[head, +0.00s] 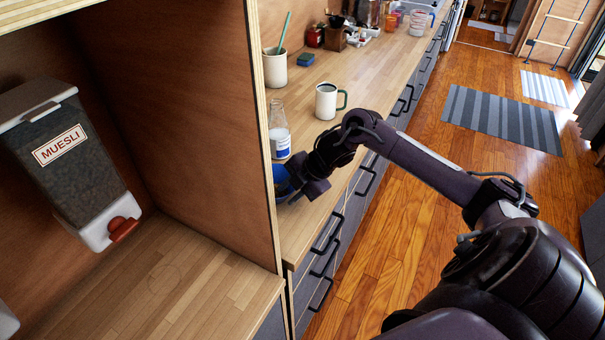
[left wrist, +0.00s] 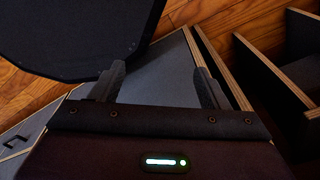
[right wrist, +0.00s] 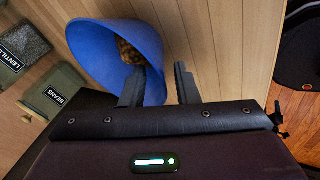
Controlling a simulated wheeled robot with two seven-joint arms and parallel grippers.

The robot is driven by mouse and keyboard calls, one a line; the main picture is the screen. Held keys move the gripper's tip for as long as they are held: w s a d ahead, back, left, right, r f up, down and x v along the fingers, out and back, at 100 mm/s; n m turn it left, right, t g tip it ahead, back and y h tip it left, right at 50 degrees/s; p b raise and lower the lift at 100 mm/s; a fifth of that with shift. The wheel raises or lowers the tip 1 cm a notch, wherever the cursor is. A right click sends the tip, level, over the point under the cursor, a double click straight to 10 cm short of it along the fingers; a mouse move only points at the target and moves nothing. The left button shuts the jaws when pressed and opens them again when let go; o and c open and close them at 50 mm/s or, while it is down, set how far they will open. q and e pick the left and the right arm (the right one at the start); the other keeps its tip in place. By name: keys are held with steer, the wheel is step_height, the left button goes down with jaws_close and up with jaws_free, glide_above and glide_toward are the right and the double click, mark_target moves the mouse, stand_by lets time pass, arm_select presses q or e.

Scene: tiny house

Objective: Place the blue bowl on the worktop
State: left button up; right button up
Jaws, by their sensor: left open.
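The blue bowl (head: 282,181) is at the worktop's (head: 348,68) near end, partly hidden behind my right gripper (head: 308,186) in the head view. The right wrist view shows the bowl (right wrist: 95,50) with something brown inside. Its wall lies between the fingers of my right gripper (right wrist: 158,80), one finger over the opening and one outside. A gap shows between the outer finger and the bowl, so the jaws look part open. I cannot tell whether the bowl rests flat. My left gripper (left wrist: 160,75) is open and empty, and out of the head view.
A glass bottle (head: 279,130) and a white mug (head: 327,100) stand near the bowl. A tall cabinet side (head: 262,130) rises beside it. A muesli dispenser (head: 68,160) hangs at left. Jars labelled lentils (right wrist: 22,45) and beans (right wrist: 55,92) show in the right wrist view.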

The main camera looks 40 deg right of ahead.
steer(key=b+v, duration=0.2)
steer(key=v, duration=0.8)
steer(key=shift+r, duration=0.2)
steer(key=shift+s, duration=0.15)
